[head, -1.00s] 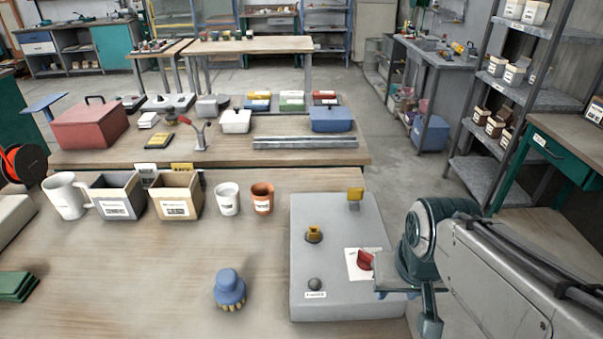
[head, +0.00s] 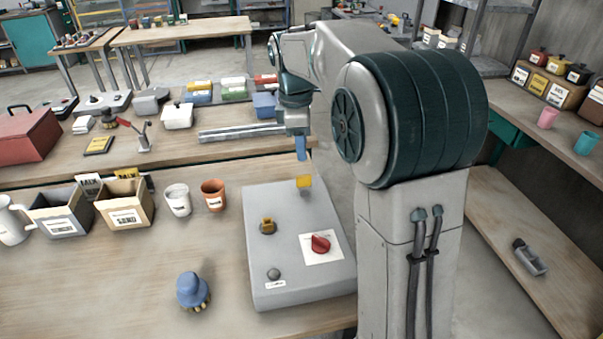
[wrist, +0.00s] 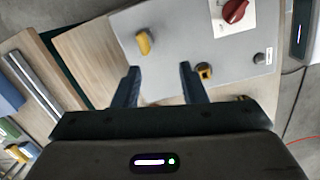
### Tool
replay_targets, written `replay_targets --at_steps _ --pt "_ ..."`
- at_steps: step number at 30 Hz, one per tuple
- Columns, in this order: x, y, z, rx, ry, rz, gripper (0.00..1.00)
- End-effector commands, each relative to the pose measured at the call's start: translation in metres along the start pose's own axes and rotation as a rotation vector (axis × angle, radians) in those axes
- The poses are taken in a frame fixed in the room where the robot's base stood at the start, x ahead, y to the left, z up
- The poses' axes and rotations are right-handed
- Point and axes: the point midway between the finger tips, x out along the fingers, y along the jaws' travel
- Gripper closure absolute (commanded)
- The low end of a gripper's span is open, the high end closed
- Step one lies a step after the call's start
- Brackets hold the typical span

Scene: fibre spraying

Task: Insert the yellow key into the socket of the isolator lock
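The yellow key (head: 304,181) stands upright at the far edge of the grey isolator panel (head: 292,281); it also shows in the wrist view (wrist: 142,43). The lock socket, a yellow collar with a dark centre (head: 267,226), sits nearer on the panel; it shows just right of the right finger in the wrist view (wrist: 204,71). My gripper (wrist: 159,69) is open and empty, its two blue fingers apart. In the head view its fingertips (head: 301,149) hang just above and behind the key. The key is not between the fingers.
A red rotary handle (head: 320,244) on a white plate and a grey knob (head: 274,273) rise from the panel. A blue-capped object (head: 192,290) stands on the table to the left. Cups and bins line the table's back. A metal rail (head: 240,132) lies beyond.

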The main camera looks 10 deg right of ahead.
Motion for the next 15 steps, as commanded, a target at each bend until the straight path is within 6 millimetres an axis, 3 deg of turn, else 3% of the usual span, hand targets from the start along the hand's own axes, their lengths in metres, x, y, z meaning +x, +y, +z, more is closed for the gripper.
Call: replay_targets --at_steps 3,6,11,15 --pt "0.000 0.022 -0.008 -0.126 -0.018 -0.017 0.62" --pt "0.002 0.032 -0.012 -0.195 -0.026 -0.027 0.62" --pt "0.011 0.037 -0.014 -0.236 -0.031 -0.035 0.62" --pt "0.037 0.035 -0.013 -0.237 -0.032 -0.037 0.62"
